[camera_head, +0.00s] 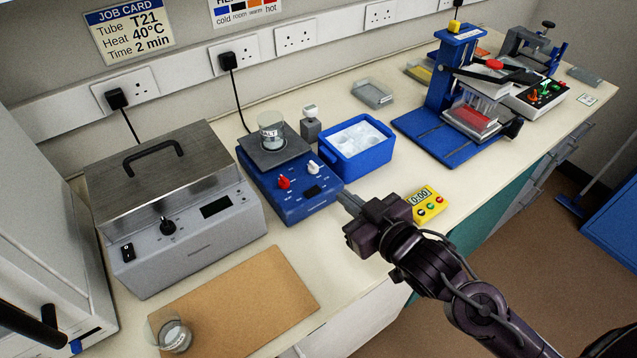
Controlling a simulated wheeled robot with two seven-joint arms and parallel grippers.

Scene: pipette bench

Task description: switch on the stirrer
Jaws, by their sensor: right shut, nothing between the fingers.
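The blue stirrer (301,203) stands on the bench with a grey top plate, a red knob (284,183), a white knob (313,167) and a small black switch (312,191) on its front panel. A labelled glass beaker (271,135) stands on its plate. My right gripper (345,202) is shut and empty, its fingertips by the right front corner of the stirrer, to the right of the black switch. I cannot tell whether the tips touch the casing. My left gripper is not in view.
A grey water bath (190,240) stands left of the stirrer. A blue ice box (357,160) stands behind right, and a yellow timer (426,205) is right of my gripper. A brown mat (240,300) with a glass dish (174,335) lies in front. A blue stand (440,90) is farther back.

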